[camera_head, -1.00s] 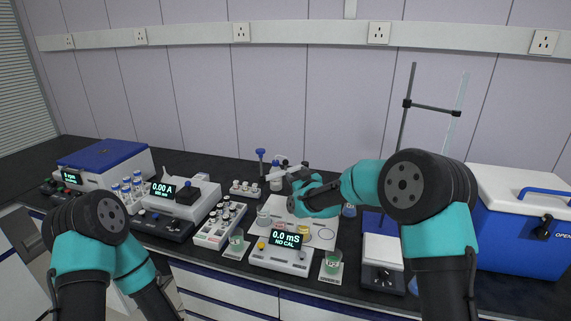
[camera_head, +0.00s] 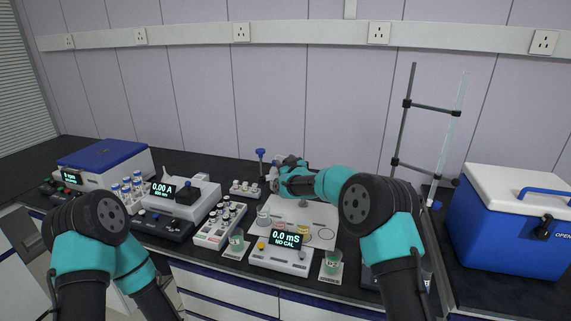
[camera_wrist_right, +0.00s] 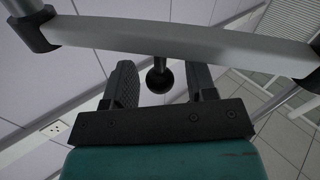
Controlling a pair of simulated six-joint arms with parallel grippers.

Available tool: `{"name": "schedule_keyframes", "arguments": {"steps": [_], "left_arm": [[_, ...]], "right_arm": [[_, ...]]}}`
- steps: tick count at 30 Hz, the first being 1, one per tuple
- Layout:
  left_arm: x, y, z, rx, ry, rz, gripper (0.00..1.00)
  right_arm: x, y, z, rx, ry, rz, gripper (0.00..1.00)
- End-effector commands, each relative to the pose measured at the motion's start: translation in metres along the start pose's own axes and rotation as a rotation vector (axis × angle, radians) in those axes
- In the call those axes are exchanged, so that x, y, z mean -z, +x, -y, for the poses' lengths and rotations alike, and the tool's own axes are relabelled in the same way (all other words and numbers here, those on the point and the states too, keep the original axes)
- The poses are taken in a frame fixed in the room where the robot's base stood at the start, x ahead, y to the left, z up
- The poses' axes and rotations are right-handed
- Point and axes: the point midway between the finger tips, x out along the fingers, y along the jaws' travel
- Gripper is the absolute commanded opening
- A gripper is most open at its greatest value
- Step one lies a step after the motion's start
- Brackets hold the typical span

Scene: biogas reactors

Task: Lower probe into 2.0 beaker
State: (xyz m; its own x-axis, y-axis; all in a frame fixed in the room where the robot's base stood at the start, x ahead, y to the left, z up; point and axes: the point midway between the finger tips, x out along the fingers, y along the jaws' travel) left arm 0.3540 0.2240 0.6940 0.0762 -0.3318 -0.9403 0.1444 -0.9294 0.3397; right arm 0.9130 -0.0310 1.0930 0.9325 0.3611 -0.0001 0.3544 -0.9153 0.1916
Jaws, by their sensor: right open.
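My right gripper (camera_head: 276,183) is above the back of the white mat (camera_head: 262,238). In the right wrist view its fingers (camera_wrist_right: 160,85) are open, with a dark round knob (camera_wrist_right: 159,78) between them under a grey bar (camera_wrist_right: 190,45). I cannot tell whether they touch the knob. The meter (camera_head: 283,258) reads 0.0 mS, NO CAL. The probe is not clearly visible. My left gripper is out of view.
A vial rack (camera_head: 219,223) and a device reading 0.00 A (camera_head: 183,204) stand left of the meter. A clamp stand (camera_head: 404,130) rises at right, beside a blue cooler (camera_head: 515,225). A blue-lidded machine (camera_head: 105,160) is at far left.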

Motion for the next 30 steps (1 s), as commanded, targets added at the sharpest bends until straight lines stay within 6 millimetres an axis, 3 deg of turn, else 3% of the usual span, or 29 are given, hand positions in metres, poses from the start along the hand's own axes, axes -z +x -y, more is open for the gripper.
{"name": "schedule_keyframes", "arguments": {"steps": [7, 23, 30], "left_arm": [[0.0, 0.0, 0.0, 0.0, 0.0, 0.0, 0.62], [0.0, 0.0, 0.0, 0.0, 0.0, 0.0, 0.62], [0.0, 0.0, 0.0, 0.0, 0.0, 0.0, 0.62]], "right_arm": [[0.0001, 0.0004, 0.0, 0.0, 0.0, 0.0, 0.51], [0.0001, 0.0002, 0.0, 0.0, 0.0, 0.0, 0.02], [-0.0001, 0.0, -0.0004, 0.0, 0.0, 0.0, 0.0]]}}
